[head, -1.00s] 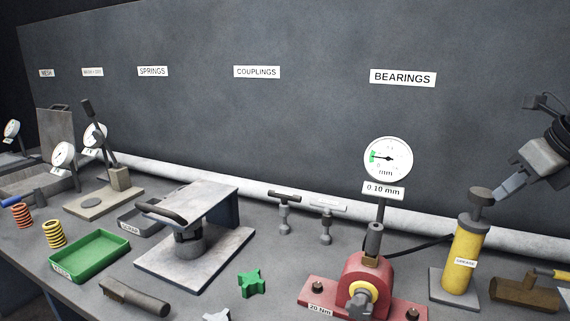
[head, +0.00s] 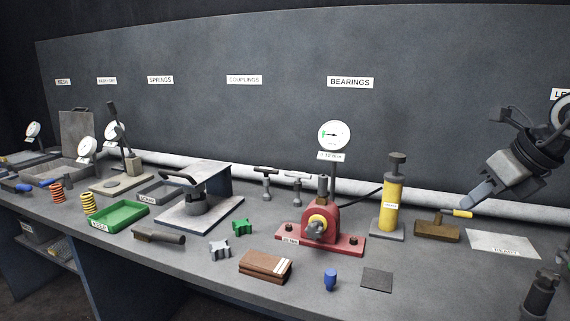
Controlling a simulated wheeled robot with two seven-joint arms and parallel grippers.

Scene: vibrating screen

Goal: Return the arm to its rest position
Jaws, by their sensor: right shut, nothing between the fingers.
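My right arm comes in from the right edge in the head view. Its gripper (head: 478,196) is shut and empty, pointing down and left. It hangs in the air, above and beside the brown block with a yellow handle (head: 437,231). It is apart from the yellow grease cylinder (head: 392,206), which stands upright to its left.
The red bearing housing (head: 322,222) with a dial gauge (head: 334,135) stands mid-bench. A white plate (head: 503,244) lies at the right. A brown block stack (head: 265,266), a blue piece (head: 331,279) and a dark square pad (head: 377,279) lie near the front edge.

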